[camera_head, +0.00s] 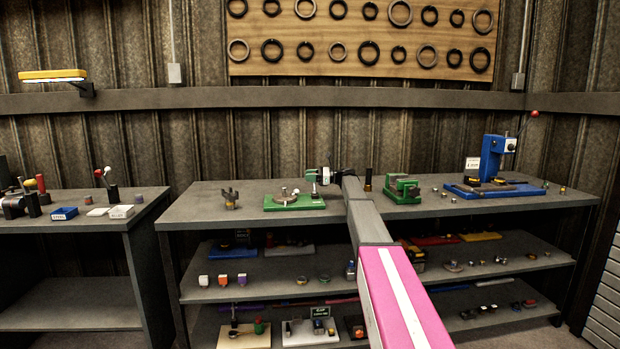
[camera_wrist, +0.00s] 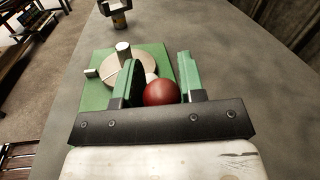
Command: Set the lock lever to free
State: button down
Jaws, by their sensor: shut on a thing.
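The green fixture (camera_head: 305,204) stands on the middle bench, with a round pale disc (camera_head: 286,199) on it. In the wrist view its green base (camera_wrist: 98,98) carries the tan disc (camera_wrist: 118,68), with a light upright post (camera_wrist: 123,49) and a small light block at its left edge. My gripper (camera_head: 318,176) is at the fixture's right side. In the wrist view my gripper's green fingers (camera_wrist: 157,82) are shut on a red ball knob (camera_wrist: 161,93), seemingly the lock lever's.
A fork-shaped part (camera_head: 230,199) stands left of the fixture. Right of my arm are a dark cylinder (camera_head: 368,179), another green fixture (camera_head: 402,190) and a blue press (camera_head: 493,160). Bare bench lies between the fork and the fixture.

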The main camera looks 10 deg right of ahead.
jog(key=s+n, duration=0.3)
jog(key=n, duration=0.1)
jog(key=s+n+y, duration=0.1)
jog(key=s+n, duration=0.3)
jog(key=n, duration=0.1)
jog(key=shift+n+g, duration=0.3)
jog(key=shift+g, duration=0.1)
jog(key=shift+s+f, duration=0.15)
jog(key=shift+s, duration=0.05)
jog(key=c, duration=0.8)
grip_release()
jog(key=shift+d, duration=0.1)
jog(key=d, duration=0.3)
jog(key=d+f, duration=0.1)
jog(key=d, duration=0.3)
jog(key=s+d, duration=0.1)
jog(key=d, duration=0.2)
jog(key=shift+d+f, duration=0.15)
jog(key=shift+d, duration=0.15)
jog(key=shift+s, duration=0.15)
